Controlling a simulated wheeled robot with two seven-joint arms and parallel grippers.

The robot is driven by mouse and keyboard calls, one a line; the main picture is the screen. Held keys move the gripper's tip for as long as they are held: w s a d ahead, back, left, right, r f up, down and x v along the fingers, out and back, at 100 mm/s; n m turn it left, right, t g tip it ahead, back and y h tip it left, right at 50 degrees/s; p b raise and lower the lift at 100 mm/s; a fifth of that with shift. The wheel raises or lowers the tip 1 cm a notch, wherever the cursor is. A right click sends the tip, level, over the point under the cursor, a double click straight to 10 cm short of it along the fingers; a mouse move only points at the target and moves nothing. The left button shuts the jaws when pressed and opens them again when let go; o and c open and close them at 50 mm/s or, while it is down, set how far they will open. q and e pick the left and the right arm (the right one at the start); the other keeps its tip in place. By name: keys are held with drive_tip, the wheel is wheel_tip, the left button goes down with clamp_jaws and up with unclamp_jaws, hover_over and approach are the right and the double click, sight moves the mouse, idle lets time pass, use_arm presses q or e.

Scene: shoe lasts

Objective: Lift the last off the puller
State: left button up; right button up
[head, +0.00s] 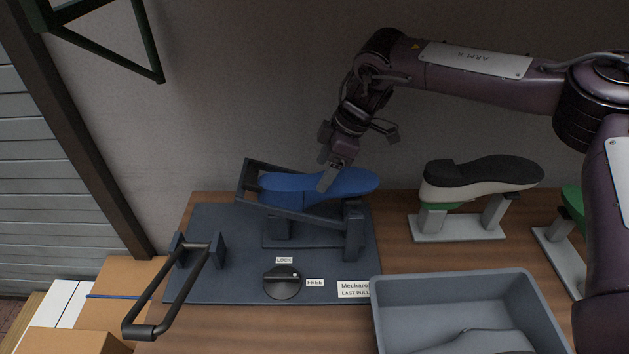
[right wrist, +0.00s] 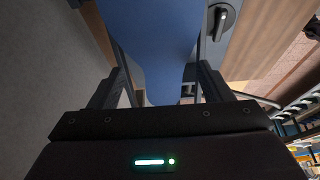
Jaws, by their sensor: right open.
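The blue last (head: 345,182) lies sole up in the dark frame of the last puller (head: 300,215), at the back of its dark base plate. My right gripper (head: 328,180) reaches down from above to the middle of the blue last. In the right wrist view, the blue last (right wrist: 160,45) lies between the two spread fingers of my right gripper (right wrist: 162,78). The fingers are open, one on each side of it. I cannot tell whether either finger touches it. My left gripper is not in view.
A lever handle (head: 168,297) stands at the plate's left. A round knob (head: 282,283) sits by the LOCK and FREE labels. A grey bin (head: 385,300) holding a grey shape is in front. A black-soled shoe (head: 480,180) stands on a grey stand at right.

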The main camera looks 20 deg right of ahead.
sight(317, 179)
drive_tip(key=p+x, duration=0.1)
drive_tip(key=x, duration=0.5)
drive_tip(key=shift+a, duration=0.1)
drive_tip(key=shift+s, duration=0.1)
drive_tip(key=c, duration=1.1)
drive_tip(key=shift+r, duration=0.1)
drive_tip(key=shift+c, duration=0.2)
drive_tip(key=shift+r, duration=0.1)
